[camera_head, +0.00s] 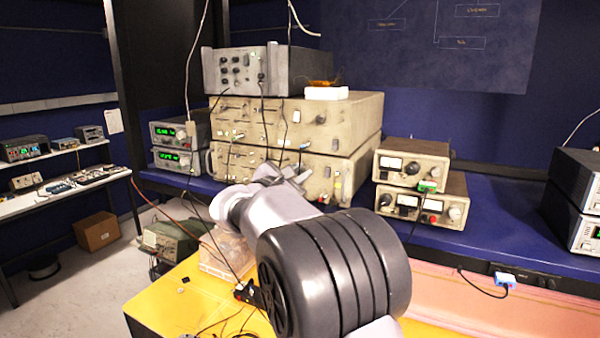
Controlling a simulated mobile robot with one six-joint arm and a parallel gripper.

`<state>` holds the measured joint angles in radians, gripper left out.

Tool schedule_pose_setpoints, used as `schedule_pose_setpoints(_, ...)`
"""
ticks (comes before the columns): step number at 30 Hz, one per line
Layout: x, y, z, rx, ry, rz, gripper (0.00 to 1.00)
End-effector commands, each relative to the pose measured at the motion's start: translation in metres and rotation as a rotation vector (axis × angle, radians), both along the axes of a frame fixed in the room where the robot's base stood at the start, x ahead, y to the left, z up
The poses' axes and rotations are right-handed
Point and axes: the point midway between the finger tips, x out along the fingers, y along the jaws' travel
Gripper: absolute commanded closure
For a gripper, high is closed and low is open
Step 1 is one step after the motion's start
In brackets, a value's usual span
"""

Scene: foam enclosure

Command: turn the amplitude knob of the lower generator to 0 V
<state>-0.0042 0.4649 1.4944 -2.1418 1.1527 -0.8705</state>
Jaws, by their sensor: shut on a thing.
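Two wide beige instruments are stacked on the blue bench. The lower generator (345,165) is the bottom one, with knobs and connectors on its front. My gripper (283,171) is at the front of this lower unit, near the middle of its panel. It is shut on a knob, which I take to be the amplitude knob. The knob itself is hidden behind the fingers and wrist, so its pointer and scale cannot be read. My arm covers part of the lower panel.
The upper beige unit (355,115) carries a grey instrument (235,72). Cables hang across both beige fronts. Two green-display units (172,160) stand left. Two smaller meter units (410,165) stand right. A clear plastic box (215,262) sits on the yellow surface (165,300) below.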

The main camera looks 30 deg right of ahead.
Motion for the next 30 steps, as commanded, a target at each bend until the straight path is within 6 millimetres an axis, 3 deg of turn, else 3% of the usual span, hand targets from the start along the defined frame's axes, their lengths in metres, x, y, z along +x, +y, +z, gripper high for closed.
schedule_pose_setpoints(18, -0.0001, 0.0001, -0.0009, -0.332, 0.431, 0.000, 1.00)
schedule_pose_setpoints(30, -0.0003, -0.0003, -0.0026, -0.446, 0.578, -0.001, 1.00)
